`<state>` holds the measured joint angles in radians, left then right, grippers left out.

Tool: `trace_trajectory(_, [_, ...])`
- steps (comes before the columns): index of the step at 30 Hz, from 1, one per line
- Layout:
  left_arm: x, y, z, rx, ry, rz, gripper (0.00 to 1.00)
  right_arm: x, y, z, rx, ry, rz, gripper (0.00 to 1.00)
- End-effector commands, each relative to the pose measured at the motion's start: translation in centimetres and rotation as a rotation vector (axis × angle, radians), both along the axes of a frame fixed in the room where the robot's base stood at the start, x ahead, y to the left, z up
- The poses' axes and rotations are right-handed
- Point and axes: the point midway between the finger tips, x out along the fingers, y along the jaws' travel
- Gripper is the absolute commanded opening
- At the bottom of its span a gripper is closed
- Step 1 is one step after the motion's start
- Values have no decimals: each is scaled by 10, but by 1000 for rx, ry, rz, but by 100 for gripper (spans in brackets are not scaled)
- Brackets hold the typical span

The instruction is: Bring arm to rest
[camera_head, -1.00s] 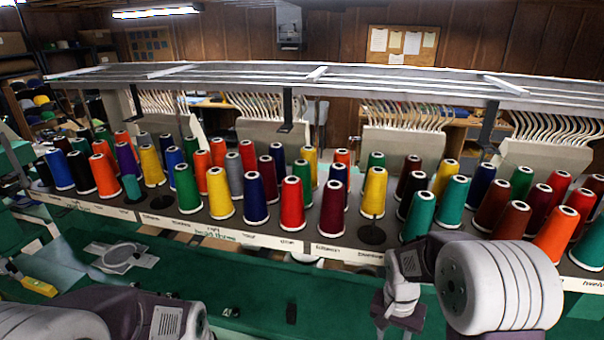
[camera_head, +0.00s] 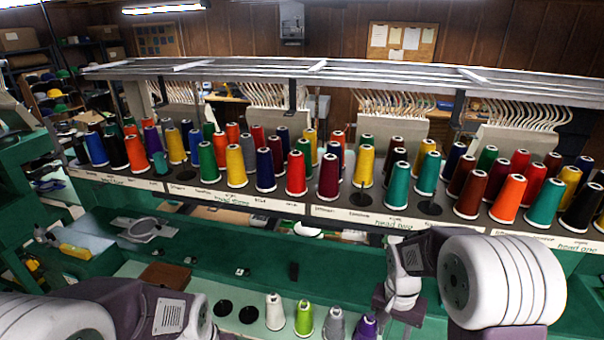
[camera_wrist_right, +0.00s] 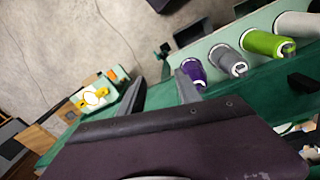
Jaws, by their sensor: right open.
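My right arm comes in at the lower right of the head view, bent, with its wrist hanging down over the green bench (camera_head: 345,262). Its fingertips cannot be made out there. In the right wrist view my right gripper (camera_wrist_right: 160,92) has its two fingers spread apart with nothing between them. Purple (camera_wrist_right: 194,70), grey (camera_wrist_right: 230,60) and lime green (camera_wrist_right: 265,42) spools stand beyond the fingers, apart from them. My left arm shows only as links at the lower left of the head view. Its gripper is out of view.
A long rack (camera_head: 270,203) of many coloured thread cones runs across, under a metal frame (camera_head: 330,78). A pale front ledge (camera_head: 178,279) holds spools and empty dark discs. A yellow item (camera_head: 75,251) lies at left. The bench middle is mostly clear.

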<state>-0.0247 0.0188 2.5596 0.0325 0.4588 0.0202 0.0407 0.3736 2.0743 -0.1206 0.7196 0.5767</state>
Motion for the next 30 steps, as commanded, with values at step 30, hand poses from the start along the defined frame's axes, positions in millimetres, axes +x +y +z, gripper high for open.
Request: trace_trajectory(30, [0,0,-148,0,0,0,41,-89,41,-139,73,-112,509,40])
